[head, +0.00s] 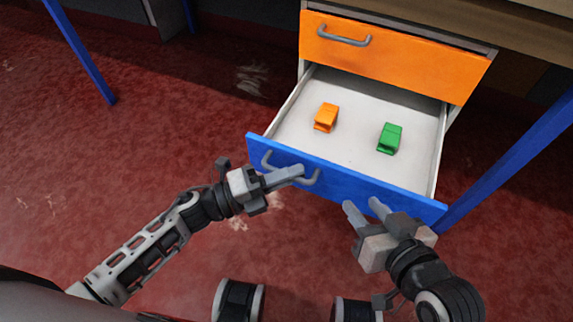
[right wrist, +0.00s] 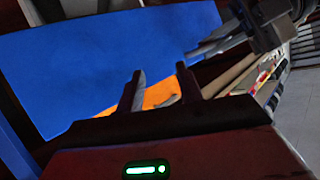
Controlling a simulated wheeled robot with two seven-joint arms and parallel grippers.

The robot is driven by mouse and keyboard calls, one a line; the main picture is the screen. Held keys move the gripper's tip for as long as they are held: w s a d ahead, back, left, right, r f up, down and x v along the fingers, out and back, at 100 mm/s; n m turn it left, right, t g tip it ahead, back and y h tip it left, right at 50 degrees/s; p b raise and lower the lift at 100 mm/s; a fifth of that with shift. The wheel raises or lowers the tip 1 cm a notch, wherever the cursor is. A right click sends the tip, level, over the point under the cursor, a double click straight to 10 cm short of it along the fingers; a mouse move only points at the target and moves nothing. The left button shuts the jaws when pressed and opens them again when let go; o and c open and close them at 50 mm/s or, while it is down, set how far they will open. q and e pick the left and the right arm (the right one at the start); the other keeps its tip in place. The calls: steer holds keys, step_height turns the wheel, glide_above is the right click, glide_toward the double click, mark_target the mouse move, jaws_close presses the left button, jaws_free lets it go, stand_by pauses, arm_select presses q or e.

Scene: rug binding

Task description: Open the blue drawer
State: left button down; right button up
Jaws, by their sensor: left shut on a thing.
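The blue drawer (head: 375,190) is pulled well out below the closed orange drawer in the head view. Its blue front also fills much of the right wrist view (right wrist: 90,70). A grey bar handle (head: 268,160) is on the left part of the blue front. My left gripper (head: 299,173) is shut on that handle, its fingers covering part of it. My right gripper (head: 362,208) is open and empty, just in front of the right part of the blue front; its two fingers also show in the right wrist view (right wrist: 160,90). I cannot tell whether it touches the front.
Inside the drawer lie an orange block (head: 326,117) and a green block (head: 390,138), apart from each other. The orange drawer (head: 400,60) with a grey handle is above. Blue legs (head: 515,155) stand at right and far left. Red floor (head: 130,150) is clear at left.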

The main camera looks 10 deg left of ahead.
steer(key=shift+s, duration=0.1)
arm_select(q)
steer(key=c, duration=1.5)
jaws_free()
steer(key=shift+s+a, duration=0.1)
steer(key=shift+a, duration=0.05)
arm_select(e)
steer(key=shift+r, duration=0.15)
arm_select(q)
steer(key=v, duration=1.5)
steer(key=shift+a+p, duration=0.35)
arm_select(e)
steer(key=shift+f, duration=0.35)
arm_select(q)
steer(key=shift+s, duration=0.15)
arm_select(e)
steer(key=shift+d, duration=0.1)
